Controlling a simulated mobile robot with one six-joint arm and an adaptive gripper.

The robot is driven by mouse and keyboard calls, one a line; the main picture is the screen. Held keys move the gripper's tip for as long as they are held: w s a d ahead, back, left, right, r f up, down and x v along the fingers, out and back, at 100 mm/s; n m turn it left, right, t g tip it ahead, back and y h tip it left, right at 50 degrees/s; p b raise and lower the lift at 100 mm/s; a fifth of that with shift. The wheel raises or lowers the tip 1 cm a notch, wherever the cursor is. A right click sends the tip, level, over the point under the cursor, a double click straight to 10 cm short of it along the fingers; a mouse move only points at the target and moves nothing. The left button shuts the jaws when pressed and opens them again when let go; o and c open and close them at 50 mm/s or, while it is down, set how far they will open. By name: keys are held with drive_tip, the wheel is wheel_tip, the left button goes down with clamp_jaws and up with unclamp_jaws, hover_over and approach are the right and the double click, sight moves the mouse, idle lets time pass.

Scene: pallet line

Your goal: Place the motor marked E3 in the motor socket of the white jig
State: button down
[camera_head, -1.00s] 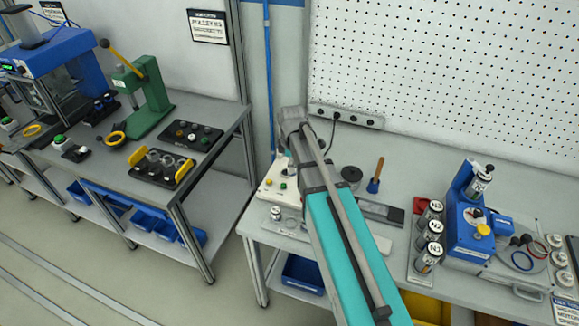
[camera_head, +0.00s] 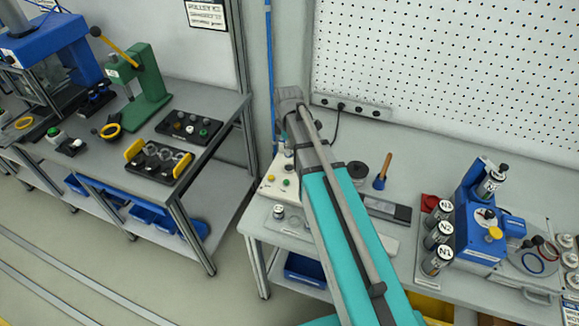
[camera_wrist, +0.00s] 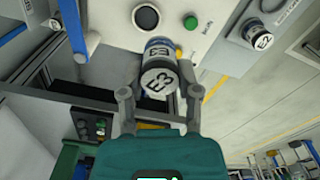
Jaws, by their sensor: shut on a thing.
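In the wrist view my gripper (camera_wrist: 157,92) is shut on the motor marked E3 (camera_wrist: 158,78). The motor is a silver cylinder with a white, black-lettered end facing the camera. It is held between the two fingertips, in front of a pale panel with buttons (camera_wrist: 190,22); I cannot tell whether it touches anything.
A motor marked E2 (camera_wrist: 262,38) stands apart from E3 and also shows in the head view (camera_head: 279,212). Motors marked N (camera_head: 438,235) stand beside a blue fixture (camera_head: 480,225) on the right.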

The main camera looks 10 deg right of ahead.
drive_tip(key=shift+d, duration=0.2)
drive_tip(key=shift+s+d+r, duration=0.2)
drive_tip(key=shift+s+d, duration=0.05)
drive_tip(key=shift+s, duration=0.15)
drive_tip(key=s+d+r+n+p, duration=0.3)
drive_tip(key=s+r+n+p, duration=0.1)
drive_tip(key=s, duration=0.6)
drive_tip(key=shift+s+d+n, duration=0.2)
drive_tip(key=shift+s+n, duration=0.1)
drive_tip(key=shift+n, duration=0.1)
drive_tip(key=shift+f, duration=0.1)
drive_tip(key=w+a+f+b, duration=0.1)
drive_tip(key=w+f+b, duration=0.2)
drive_tip(key=w, duration=0.1)
drive_tip(key=w+a+f+b, duration=0.1)
drive_tip(key=w+f+b, duration=0.2)
drive_tip(key=w, duration=0.1)
drive_tip(key=w+a+f+b, duration=0.1)
drive_tip(key=w+f+b, duration=0.1)
drive_tip(key=w+f, duration=0.1)
drive_tip(key=shift+w+a+b, duration=0.3)
drive_tip(key=shift+w+b, duration=0.1)
drive_tip(key=shift+w, duration=0.45)
